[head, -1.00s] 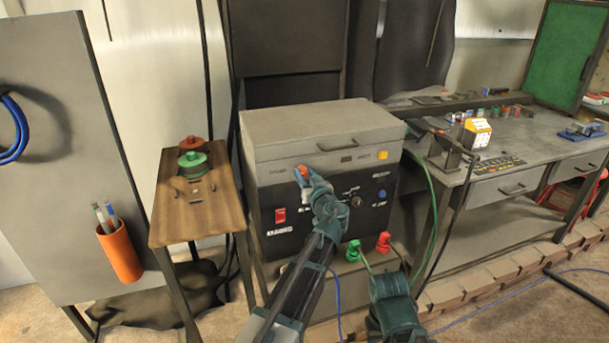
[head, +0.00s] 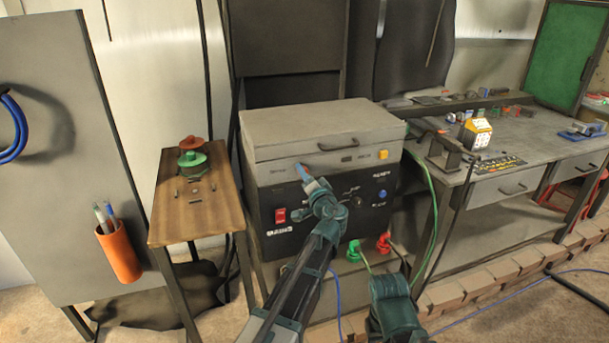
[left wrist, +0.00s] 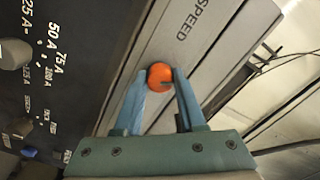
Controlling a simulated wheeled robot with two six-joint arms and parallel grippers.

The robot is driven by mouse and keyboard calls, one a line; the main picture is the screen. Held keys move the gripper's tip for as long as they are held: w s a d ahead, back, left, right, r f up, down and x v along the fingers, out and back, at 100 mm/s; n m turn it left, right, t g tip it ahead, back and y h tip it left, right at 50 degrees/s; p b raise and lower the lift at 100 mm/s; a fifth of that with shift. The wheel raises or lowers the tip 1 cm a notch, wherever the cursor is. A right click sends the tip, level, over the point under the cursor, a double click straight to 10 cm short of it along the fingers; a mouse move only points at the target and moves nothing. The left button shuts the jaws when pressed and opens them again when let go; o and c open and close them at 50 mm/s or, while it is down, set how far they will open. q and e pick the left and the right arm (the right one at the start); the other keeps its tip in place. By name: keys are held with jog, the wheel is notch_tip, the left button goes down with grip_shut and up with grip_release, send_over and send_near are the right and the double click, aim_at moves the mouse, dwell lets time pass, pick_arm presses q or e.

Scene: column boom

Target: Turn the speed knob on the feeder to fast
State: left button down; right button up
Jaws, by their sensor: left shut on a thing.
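The feeder is a box with a grey lid (head: 320,125) and a black front panel. Its orange speed knob (left wrist: 160,75) shows in the left wrist view on a grey strip, near the word SPEED. My left gripper (head: 303,171) is at the upper left of the front. In the left wrist view, its blue fingers (left wrist: 160,84) are shut on the knob from both sides. I cannot read the knob's setting. Part of my right arm shows at the bottom; its fingertips are not in view.
The black panel carries a red switch (head: 280,215), a blue button (head: 382,194) and a dark dial (head: 356,201). A yellow button (head: 383,154) sits on the grey strip. Green (head: 354,252) and red (head: 384,243) plugs are below. A wooden side table (head: 200,212) stands left, a workbench (head: 540,150) right.

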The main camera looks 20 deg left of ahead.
pick_arm(q)
jog(key=shift+s+m+h, duration=0.1)
jog(key=shift+m+h, duration=0.3)
jog(key=shift+m, duration=11.4)
jog(key=shift+f, duration=0.1)
jog(key=c, duration=0.5)
grip_release()
jog(key=v, duration=1.3)
jog(key=shift+s+d, duration=0.2)
jog(key=shift+s, duration=0.15)
